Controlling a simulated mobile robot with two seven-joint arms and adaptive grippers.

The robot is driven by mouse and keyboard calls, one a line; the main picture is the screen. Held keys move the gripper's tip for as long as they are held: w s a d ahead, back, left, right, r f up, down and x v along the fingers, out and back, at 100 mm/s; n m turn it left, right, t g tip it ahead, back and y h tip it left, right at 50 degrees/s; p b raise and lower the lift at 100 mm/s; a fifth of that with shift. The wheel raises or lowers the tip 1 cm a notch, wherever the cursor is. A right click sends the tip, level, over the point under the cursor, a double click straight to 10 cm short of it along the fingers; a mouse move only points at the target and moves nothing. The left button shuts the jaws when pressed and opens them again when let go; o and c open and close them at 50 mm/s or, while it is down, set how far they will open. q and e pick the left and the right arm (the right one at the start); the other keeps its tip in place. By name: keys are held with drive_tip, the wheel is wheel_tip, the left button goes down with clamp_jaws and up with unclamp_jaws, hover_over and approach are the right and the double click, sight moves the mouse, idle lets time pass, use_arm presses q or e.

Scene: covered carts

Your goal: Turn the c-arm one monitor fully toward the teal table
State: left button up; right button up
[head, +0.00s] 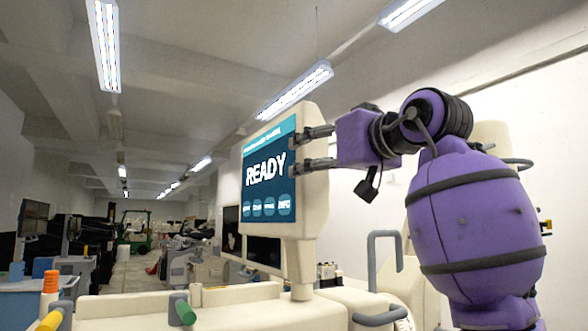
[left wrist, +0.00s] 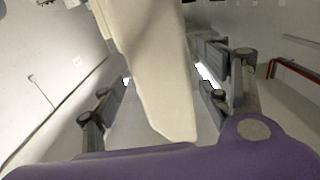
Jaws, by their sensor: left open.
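The c-arm monitor (head: 315,203) is a cream panel on a short post, and its teal-blue screen (head: 268,170) reads READY. The screen faces left and partly toward me. My left gripper (head: 312,149), on the purple arm at the right, has its fingers at the monitor's right edge. In the left wrist view, the cream monitor edge (left wrist: 165,85) reaches in between the two spread fingers of the gripper (left wrist: 160,100), with gaps showing on both sides. Whether a finger touches it is unclear. My right gripper is in neither view.
A cream cart body with a grey handle (head: 384,237) stands below the monitor. Colored cylinders, one green (head: 185,311), sit in front. A blue-topped table (head: 25,286) stands far left. An aisle runs back in the middle; a white wall is behind my arm.

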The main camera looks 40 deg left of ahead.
use_arm(q)
drive_tip(key=shift+s+a+r, duration=0.1)
drive_tip(key=shift+a+r, duration=0.15)
drive_tip(key=shift+a, duration=0.2)
drive_tip(key=p+x, duration=0.1)
drive_tip(key=x, duration=0.5)
drive_tip(key=shift+f, duration=0.15)
drive_tip(key=shift+a, duration=0.1)
drive_tip(key=c, duration=1.7)
